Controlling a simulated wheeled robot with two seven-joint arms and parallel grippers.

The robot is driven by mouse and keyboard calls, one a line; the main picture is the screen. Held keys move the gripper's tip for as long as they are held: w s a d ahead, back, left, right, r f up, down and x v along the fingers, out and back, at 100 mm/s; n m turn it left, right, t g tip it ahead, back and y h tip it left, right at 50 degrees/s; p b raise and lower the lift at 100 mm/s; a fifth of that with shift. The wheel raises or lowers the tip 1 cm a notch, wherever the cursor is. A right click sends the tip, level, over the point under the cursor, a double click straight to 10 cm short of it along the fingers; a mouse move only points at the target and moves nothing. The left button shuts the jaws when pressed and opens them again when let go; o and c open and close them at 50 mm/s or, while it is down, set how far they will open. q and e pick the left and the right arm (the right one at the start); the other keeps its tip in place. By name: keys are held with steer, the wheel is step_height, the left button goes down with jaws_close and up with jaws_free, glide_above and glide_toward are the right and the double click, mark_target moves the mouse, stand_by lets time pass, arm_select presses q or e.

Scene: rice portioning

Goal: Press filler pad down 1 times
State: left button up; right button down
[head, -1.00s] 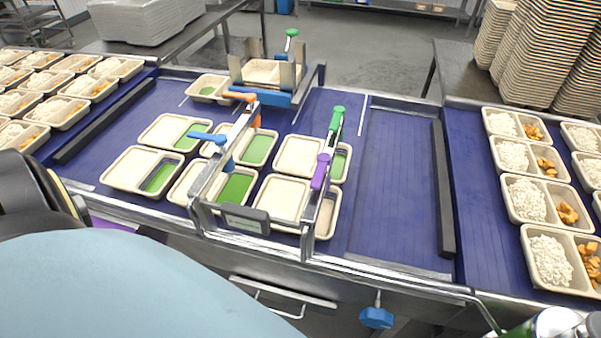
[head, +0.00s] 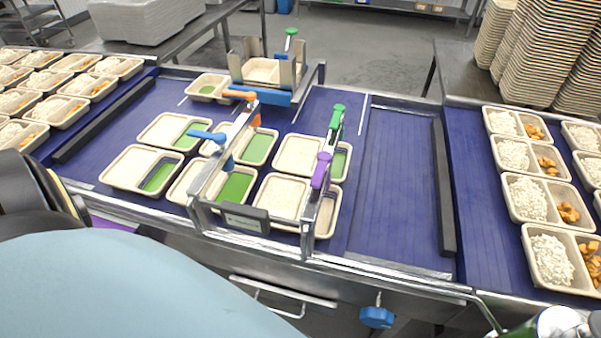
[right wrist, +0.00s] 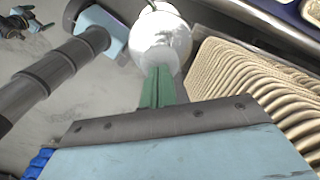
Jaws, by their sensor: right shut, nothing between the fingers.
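A white rounded, shiny part (right wrist: 160,42) stands just past the fingertips in the right wrist view. It may be the filler pad, but I cannot be sure. It also shows at the bottom right corner of the head view (head: 556,322). My right gripper (right wrist: 158,72) has green fingers that are closed together with nothing between them. The tips overlap the lower edge of the white part in the picture; I cannot tell whether they touch it. The green fingers are partly cut off in the head view (head: 522,329).
A blue conveyor (head: 395,190) carries several two-compartment trays under a metal frame with coloured levers (head: 320,170). Filled trays (head: 530,200) stand at the right. Stacked empty trays (right wrist: 245,90) lie close to the right of my right gripper. A blue knob (head: 377,317) is below the conveyor.

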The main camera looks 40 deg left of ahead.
steer(key=shift+f+b, duration=1.5)
steer(key=shift+f, duration=0.25)
steer(key=shift+r+p, duration=1)
steer(key=shift+r, duration=0.95)
steer(key=shift+r, duration=0.1)
step_height(320, 180, up, 6)
steer(key=p, duration=0.3)
